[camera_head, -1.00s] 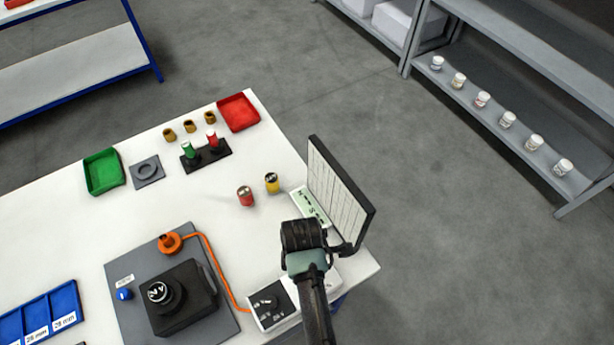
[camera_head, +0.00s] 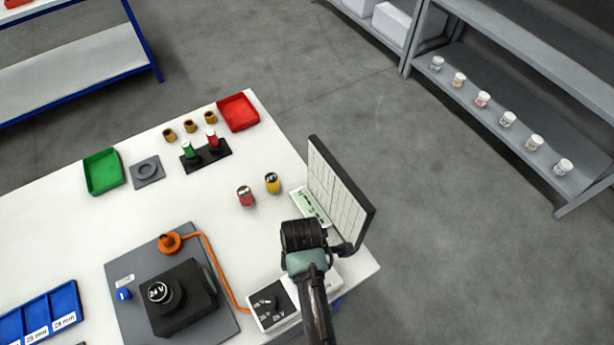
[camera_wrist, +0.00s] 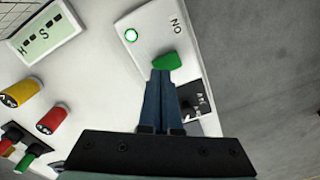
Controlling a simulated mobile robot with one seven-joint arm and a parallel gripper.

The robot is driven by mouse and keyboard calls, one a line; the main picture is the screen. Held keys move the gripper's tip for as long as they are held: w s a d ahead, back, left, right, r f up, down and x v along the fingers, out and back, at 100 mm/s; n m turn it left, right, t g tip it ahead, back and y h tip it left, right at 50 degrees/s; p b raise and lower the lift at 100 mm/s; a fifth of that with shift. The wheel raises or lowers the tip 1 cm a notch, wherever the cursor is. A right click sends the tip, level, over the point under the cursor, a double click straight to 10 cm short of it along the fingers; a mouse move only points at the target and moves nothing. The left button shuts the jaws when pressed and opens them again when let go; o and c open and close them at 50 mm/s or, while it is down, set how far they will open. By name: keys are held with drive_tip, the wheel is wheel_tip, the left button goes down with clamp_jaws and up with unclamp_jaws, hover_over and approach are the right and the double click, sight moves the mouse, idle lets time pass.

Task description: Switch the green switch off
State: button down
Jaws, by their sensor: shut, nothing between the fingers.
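The green switch (camera_wrist: 166,61) sits on a white panel (camera_wrist: 192,62) in the wrist view, beside a lit green ring lamp (camera_wrist: 131,35) and a printed ON label. My gripper (camera_wrist: 160,76) is shut, with its fingertips right at the switch's lower edge. I cannot tell whether they touch it. Nothing shows between the fingers. In the head view the arm and black wrist hide the switch and the fingertips; part of a white box (camera_head: 328,272) shows beside them.
A tilted white board (camera_head: 337,190) stands close behind my wrist. Red (camera_head: 245,197) and yellow (camera_head: 272,184) cylinders stand left of it. A dial box (camera_head: 270,304) with an orange cable and a black 24 V unit (camera_head: 180,297) lie at the front. Floor to the right is clear.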

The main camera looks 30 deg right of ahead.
drive_tip(key=shift+f+b, duration=0.7)
drive_tip(key=shift+f, duration=0.3)
idle(0.6)
wheel_tip(320, 180, up, 7)
drive_tip(key=p, duration=0.7)
drive_tip(key=shift+r+p, duration=0.1)
drive_tip(key=shift+p, duration=0.2)
idle(0.3)
